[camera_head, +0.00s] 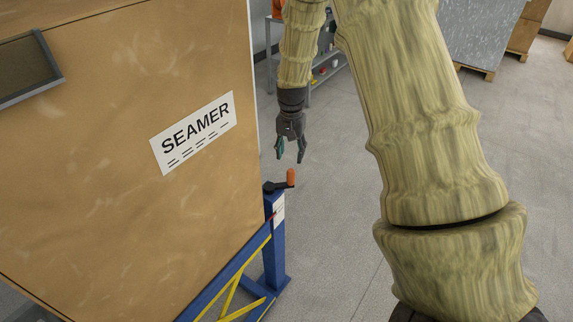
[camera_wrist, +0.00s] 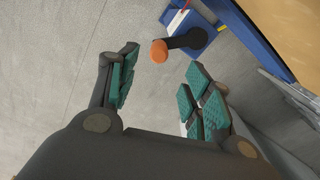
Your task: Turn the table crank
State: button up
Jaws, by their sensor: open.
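The table crank (camera_head: 278,186) is a short dark arm with an upright orange handle (camera_head: 291,177). It sits on top of a blue post (camera_head: 274,240) at the corner of the seamer's blue frame. My gripper (camera_head: 290,158) is open and empty, pointing down, a little above the orange handle and apart from it. In the wrist view the orange handle (camera_wrist: 159,51) shows beyond and between my gripper's teal-padded fingers (camera_wrist: 158,92), nearer the left finger. The dark crank arm (camera_wrist: 186,40) runs right from it to the blue post.
The large tan box labelled SEAMER (camera_head: 193,132) stands close on the left. Yellow bracing (camera_head: 232,290) runs below it. A grey shelf rack (camera_head: 325,68) stands behind my arm, and pallets with loads (camera_head: 484,35) stand at the back right. The grey floor is open right of the post.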

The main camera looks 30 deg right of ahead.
aim_at(291, 170)
jog(key=shift+w+d+r, duration=0.1)
jog(key=shift+w+d, duration=0.05)
jog(key=shift+f+p, duration=1.7)
jog(key=shift+f, duration=3.6)
jog(key=shift+c, duration=0.4)
grip_shut()
